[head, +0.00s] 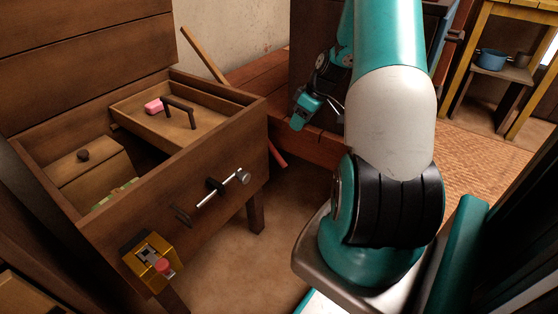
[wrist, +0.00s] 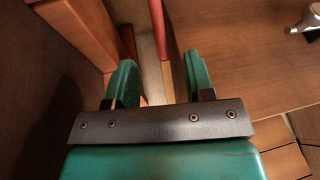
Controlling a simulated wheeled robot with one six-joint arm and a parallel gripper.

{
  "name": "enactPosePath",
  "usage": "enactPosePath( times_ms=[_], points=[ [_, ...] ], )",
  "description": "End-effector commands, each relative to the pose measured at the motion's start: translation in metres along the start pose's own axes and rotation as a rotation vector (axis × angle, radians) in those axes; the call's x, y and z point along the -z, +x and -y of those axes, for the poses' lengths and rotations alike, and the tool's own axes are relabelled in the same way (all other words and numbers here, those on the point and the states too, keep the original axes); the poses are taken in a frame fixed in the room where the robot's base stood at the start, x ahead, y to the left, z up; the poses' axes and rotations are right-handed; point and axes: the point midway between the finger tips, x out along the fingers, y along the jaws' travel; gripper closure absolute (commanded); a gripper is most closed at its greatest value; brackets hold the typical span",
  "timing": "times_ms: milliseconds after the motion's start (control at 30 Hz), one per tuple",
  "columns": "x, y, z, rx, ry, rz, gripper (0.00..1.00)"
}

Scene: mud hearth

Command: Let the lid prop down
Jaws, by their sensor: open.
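The chest (head: 225,150) stands at the left with its lid (head: 90,35) raised. A slanting wooden stick, seemingly the lid prop (head: 204,54), rises behind the chest's right end. A red rod end (head: 277,154) shows low beside that end, in line with the stick; the stretch between is hidden. My gripper (head: 298,120) is open and empty, to the right of the chest and above the red end. In the wrist view, a red rod (wrist: 163,35) shows between the open fingers of my gripper (wrist: 160,62); I see no contact, and its depth is unclear.
A tray (head: 125,104) with a pink block (head: 153,107) and a black handle (head: 178,107) sits inside the chest. A silver bolt (head: 223,188) and a yellow latch box (head: 150,262) project from its front. A reddish wooden bench (head: 262,72) stands behind. Floor is clear before the chest.

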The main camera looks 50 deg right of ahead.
Motion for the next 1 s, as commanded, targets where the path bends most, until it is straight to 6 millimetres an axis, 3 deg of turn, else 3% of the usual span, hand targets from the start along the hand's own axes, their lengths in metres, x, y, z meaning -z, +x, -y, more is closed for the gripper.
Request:
enactPosePath(
  times_ms=[167, 267, 700, 1000],
  points=[
    [-0.007, 0.009, -0.009, 0.002, -0.009, -0.012, 0.52],
    [-0.007, 0.024, -0.008, 0.004, -0.01, -0.01, 0.52],
    [-0.007, 0.124, -0.008, 0.004, -0.01, -0.009, 0.52],
    [-0.005, 0.168, -0.008, 0.0, -0.009, -0.011, 0.52]
  ],
)
